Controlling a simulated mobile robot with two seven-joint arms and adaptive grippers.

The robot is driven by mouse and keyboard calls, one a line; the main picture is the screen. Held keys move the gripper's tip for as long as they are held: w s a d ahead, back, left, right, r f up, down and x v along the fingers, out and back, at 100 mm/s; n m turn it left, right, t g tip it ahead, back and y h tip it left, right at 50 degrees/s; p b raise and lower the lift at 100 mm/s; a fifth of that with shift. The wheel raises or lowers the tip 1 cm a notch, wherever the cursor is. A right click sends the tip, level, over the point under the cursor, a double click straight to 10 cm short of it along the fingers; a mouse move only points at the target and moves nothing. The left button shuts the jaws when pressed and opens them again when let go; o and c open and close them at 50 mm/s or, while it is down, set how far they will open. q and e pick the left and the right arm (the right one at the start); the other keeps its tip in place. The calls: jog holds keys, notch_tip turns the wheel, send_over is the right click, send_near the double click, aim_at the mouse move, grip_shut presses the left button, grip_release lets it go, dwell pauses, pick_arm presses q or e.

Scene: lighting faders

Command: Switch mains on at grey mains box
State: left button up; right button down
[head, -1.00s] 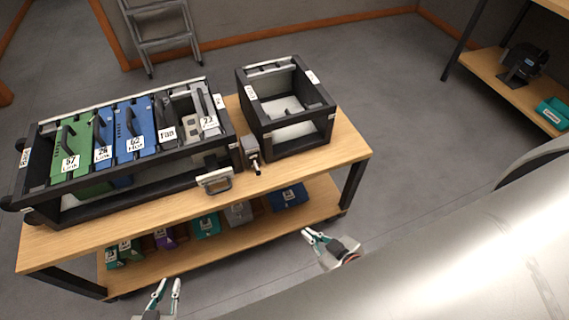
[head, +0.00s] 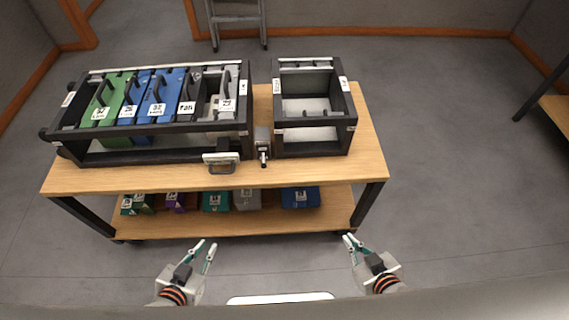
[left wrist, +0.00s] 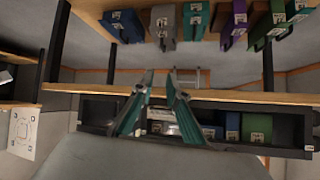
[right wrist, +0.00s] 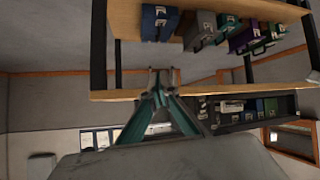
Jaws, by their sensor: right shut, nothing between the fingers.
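The small grey mains box (head: 263,137) stands on the wooden bench top between the long black rack and the black open frame. A small lever or knob (head: 264,155) shows on its front side; its on or off position is too small to tell. My left gripper (head: 207,243) is open and empty, short of the bench's front edge and left of the box. Its parted fingers show in the left wrist view (left wrist: 160,76). My right gripper (head: 349,238) is shut and empty, short of the bench and right of the box. The mains box cannot be made out in either wrist view.
The long rack (head: 110,155) holds green, blue and grey modules with labels. The black open frame (head: 312,149) stands right of the box. Several coloured modules lie on the lower shelf (head: 325,215).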

dwell(0.3)
